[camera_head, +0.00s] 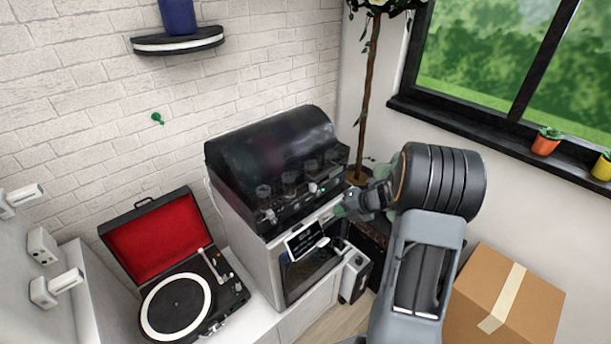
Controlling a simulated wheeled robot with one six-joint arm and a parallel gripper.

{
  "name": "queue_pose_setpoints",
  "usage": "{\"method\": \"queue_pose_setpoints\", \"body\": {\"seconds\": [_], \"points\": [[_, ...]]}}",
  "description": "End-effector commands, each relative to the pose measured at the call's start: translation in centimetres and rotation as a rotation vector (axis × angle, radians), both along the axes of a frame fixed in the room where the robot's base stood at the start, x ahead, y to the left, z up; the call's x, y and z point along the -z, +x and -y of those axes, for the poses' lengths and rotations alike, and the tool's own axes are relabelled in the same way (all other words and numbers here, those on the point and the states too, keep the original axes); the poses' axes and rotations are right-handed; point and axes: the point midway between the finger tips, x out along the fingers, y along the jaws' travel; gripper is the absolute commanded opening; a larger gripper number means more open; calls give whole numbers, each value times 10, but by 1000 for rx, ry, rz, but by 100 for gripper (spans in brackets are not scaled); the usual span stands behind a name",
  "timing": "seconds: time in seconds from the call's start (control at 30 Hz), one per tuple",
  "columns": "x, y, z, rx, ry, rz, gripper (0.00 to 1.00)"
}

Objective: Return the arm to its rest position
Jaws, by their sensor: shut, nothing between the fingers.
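My arm rises from the bottom right, with its grey link and thick black joint in front of the box and the plant. My gripper (345,208) points left from that joint, close to the front right side of the 3D printer (290,185) in this view. The gripper is small and partly dark against the background. It looks shut, with nothing seen between its fingers. I cannot tell whether it touches the printer.
A record player (180,300) with a red-lined open lid stands on the white cabinet (315,312) left of the printer. A taped cardboard box (515,295) sits at the right. A potted tree (368,95) stands behind my arm. Small pots (545,146) line the window sill.

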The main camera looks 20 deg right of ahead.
Motion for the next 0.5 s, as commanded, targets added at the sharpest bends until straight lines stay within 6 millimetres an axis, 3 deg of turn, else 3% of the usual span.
{"method": "queue_pose_setpoints", "body": {"seconds": [0.17,0.27,0.4,0.5], "points": [[1,1,2,26,6,-17,0],[6,9,17,172,-11,-51,0],[16,19,63,658,20,-123,0],[-2,9,96,1117,86,-154,0]]}}
